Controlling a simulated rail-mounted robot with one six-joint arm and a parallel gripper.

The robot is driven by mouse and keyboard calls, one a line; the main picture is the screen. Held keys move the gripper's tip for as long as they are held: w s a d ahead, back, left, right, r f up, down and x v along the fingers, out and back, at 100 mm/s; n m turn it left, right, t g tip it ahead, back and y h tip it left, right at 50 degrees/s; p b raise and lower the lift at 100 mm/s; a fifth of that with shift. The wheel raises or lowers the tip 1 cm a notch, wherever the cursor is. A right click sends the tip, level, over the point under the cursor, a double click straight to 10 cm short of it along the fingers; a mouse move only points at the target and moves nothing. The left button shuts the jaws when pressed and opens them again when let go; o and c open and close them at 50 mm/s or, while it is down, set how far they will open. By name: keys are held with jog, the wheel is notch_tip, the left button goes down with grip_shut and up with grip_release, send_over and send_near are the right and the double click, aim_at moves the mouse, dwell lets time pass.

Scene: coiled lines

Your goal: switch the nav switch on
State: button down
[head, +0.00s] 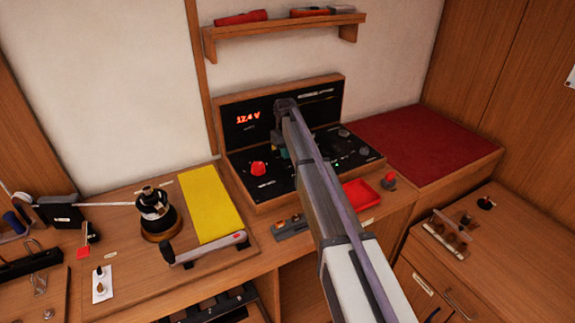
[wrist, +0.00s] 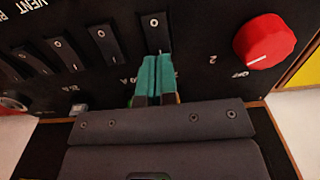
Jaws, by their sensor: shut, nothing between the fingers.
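The black switch panel (head: 300,178) stands on the bench in the head view, with a lit red voltage display (head: 248,117) on its upright part. In the wrist view a row of dark rocker switches (wrist: 103,42) shows, each with a small round mark. No nav label is readable, so I cannot tell which is the nav switch. My gripper (wrist: 155,75), with teal fingertips, is shut and empty. Its tips lie right by one rocker (wrist: 155,32) and partly cover its lower end; contact is unclear. In the head view my arm hides much of the panel.
A red rotary knob (wrist: 263,42) sits beside that rocker and also shows in the head view (head: 258,168). A red tray (head: 361,194) lies before the panel. A winch (head: 156,214) and a yellow sheet (head: 209,203) are at left. A shelf (head: 285,29) hangs above.

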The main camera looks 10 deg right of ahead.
aim_at(286, 162)
jog(key=shift+f+b, duration=1.05)
jog(key=shift+f, duration=0.05)
dwell(0.3)
notch_tip(286, 162, up, 7)
jog(key=p, duration=0.7)
jog(key=shift+r, duration=0.2)
jog(key=shift+f, duration=0.15)
jog(key=s+m, duration=0.3)
jog(key=s, duration=3.7)
jog(key=shift+s, duration=0.3)
jog(key=shift+d, duration=0.1)
